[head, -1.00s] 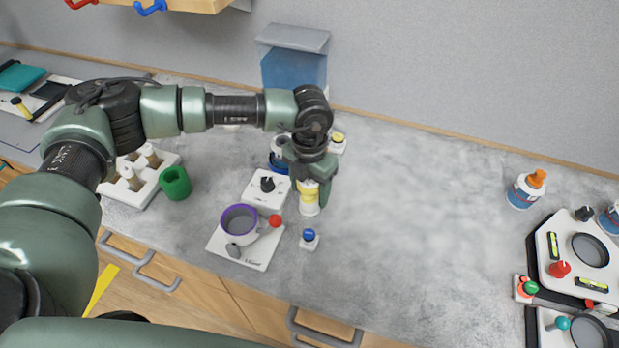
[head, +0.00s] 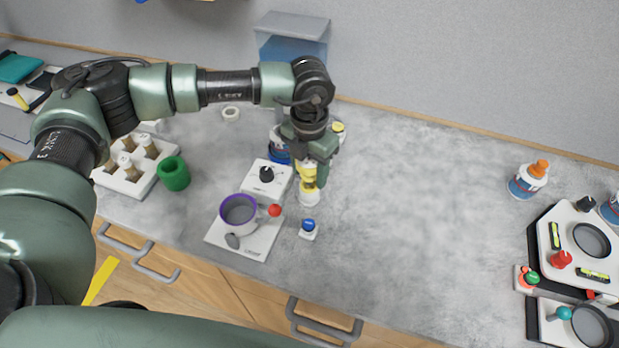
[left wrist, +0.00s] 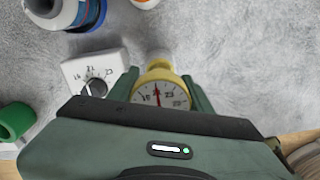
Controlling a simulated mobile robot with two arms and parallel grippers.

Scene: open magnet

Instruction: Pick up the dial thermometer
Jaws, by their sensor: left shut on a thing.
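The dial thermometer (left wrist: 160,98) has a yellow rim, a white face with numbers and a red needle. In the left wrist view it sits between the two fingers of my left gripper (left wrist: 162,97), which is shut on it. In the head view the yellow part of the thermometer (head: 308,172) shows just below my left gripper (head: 312,165), above a white cylindrical base (head: 309,196). I cannot tell whether it is clear of the counter. My right gripper is not in view.
A white box with a black knob (head: 267,180) stands just left of the thermometer. A purple-rimmed cup (head: 239,210) sits on a white plate in front. A small blue-knobbed block (head: 308,228) is near. The counter (head: 430,200) is clear to the right.

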